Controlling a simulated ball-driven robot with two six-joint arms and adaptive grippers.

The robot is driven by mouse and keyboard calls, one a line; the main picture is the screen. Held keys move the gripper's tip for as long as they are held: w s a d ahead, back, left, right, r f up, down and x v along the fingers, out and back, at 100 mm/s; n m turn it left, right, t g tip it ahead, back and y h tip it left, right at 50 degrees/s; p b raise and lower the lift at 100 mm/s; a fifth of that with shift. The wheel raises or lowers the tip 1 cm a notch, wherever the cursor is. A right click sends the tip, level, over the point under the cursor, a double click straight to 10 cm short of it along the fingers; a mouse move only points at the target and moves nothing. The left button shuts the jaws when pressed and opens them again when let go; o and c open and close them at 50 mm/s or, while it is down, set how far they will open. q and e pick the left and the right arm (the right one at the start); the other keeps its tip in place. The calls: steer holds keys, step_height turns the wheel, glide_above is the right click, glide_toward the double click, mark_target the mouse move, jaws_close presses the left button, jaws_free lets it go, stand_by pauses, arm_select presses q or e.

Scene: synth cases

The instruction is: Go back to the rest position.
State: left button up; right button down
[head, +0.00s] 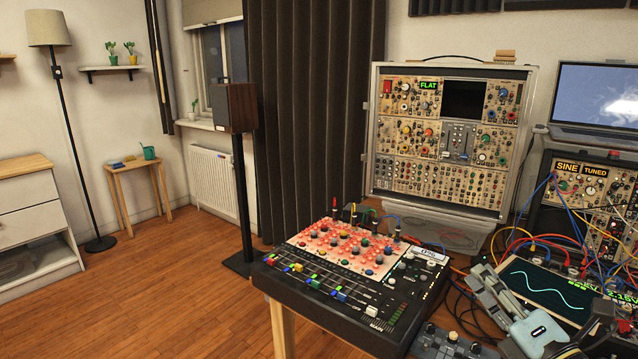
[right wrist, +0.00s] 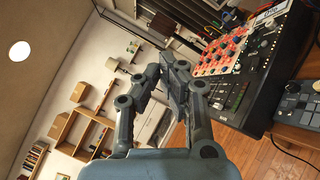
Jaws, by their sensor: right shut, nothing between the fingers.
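My left gripper is out of view. The black mixer (head: 388,333), with a red knob panel and coloured faders, stands on the table; it also shows in the right wrist view (right wrist: 262,88), to the right of the fingers.
A screen with a wave trace (head: 545,296) lies close behind my right gripper. Coloured patch cables hang around a synth case (head: 541,219) at the right. A tall modular case (head: 372,130) and a laptop (head: 597,92) stand behind. The wooden floor (head: 170,290) at left is clear.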

steer(key=s+d+f+m+g+h+b, duration=0.15)
steer(key=s+f+m+g+b, duration=0.35)
steer(key=f, duration=0.8)
steer(key=s+d+f+m+h, duration=0.15)
steer(key=s+f, duration=0.45)
steer(key=f, duration=0.7)
steer(key=s+d+f+m+g+h+b, duration=0.1)
steer(key=s+f+m+g+h+b, duration=0.3)
steer(key=f, duration=0.9)
arm_select(q)
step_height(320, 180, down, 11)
steer(key=b, duration=0.1)
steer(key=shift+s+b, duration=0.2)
steer(key=shift+b, duration=0.15)
arm_select(e)
steer(key=s+f+m+g, duration=0.3)
steer(key=s+f+m, duration=0.2)
steer(key=s, duration=0.6)
steer(key=s+d+f+m+g, duration=0.1)
steer(key=s+f+m+g, duration=0.2)
steer(key=s, duration=0.9)
steer(key=s+f+m+g+y, duration=0.1)
steer(key=s+f+m+g, duration=0.2)
steer(key=s+f+m, duration=0.5)
steer(key=s+f, duration=0.3)
steer(key=f, duration=0.1)
steer(key=shift+s+d+g, duration=0.15)
steer(key=shift+s+g, duration=0.1)
steer(key=shift+g, duration=0.15)
steer(key=shift+w, duration=0.1)
